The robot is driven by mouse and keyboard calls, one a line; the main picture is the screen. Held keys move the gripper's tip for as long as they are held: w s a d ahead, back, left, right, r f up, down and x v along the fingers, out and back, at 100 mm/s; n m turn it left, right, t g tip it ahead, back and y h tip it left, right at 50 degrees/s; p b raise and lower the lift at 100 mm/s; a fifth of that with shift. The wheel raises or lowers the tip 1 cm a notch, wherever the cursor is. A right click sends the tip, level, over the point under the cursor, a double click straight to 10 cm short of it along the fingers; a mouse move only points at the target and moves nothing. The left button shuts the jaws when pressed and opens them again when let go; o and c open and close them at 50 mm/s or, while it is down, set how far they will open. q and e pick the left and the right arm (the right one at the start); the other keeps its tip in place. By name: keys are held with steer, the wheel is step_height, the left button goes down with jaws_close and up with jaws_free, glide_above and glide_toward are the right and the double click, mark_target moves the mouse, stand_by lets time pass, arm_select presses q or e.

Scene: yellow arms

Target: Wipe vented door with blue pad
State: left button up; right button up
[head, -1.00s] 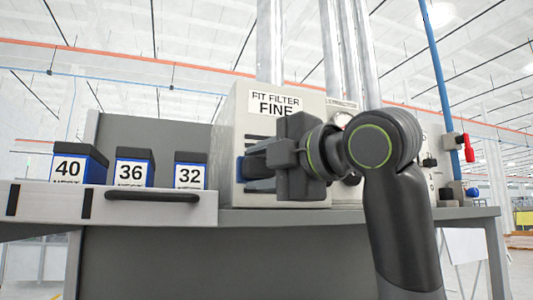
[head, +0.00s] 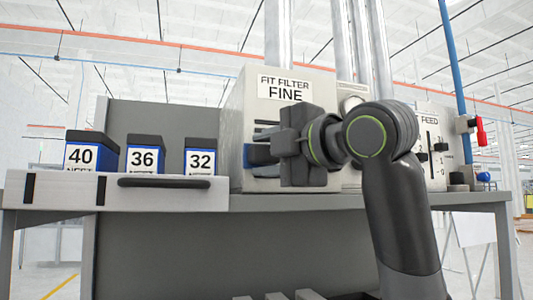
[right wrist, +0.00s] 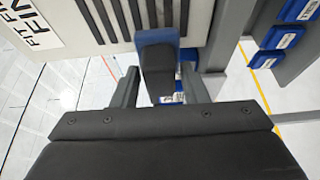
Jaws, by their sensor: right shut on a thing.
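The vented door (head: 254,100) is the pale front of a cabinet labelled "FIT FILTER FINE", with dark horizontal slots. The slots also show in the right wrist view (right wrist: 125,15). My right gripper (head: 268,153) is in front of the door's lower left part and hides much of it. It is shut on the blue pad (head: 247,156). In the right wrist view the pad (right wrist: 158,38) has a dark grip between the two fingers, and its blue end is at the lower vent slots; I cannot tell if it touches. My left gripper is not in view.
Blue and black boxes marked 40 (head: 85,155), 36 (head: 145,157) and 32 (head: 201,158) stand left of the cabinet behind a shelf front with a black handle (head: 165,182). A gauge, a feed panel (head: 430,140) and a red valve handle (head: 480,132) are at the right.

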steer(key=shift+w+a, duration=0.15)
steer(key=shift+w, duration=0.3)
steer(key=shift+w+a+p, duration=0.2)
steer(key=shift+w+p, duration=0.3)
steer(key=shift+w, duration=0.05)
steer(key=shift+d, duration=0.1)
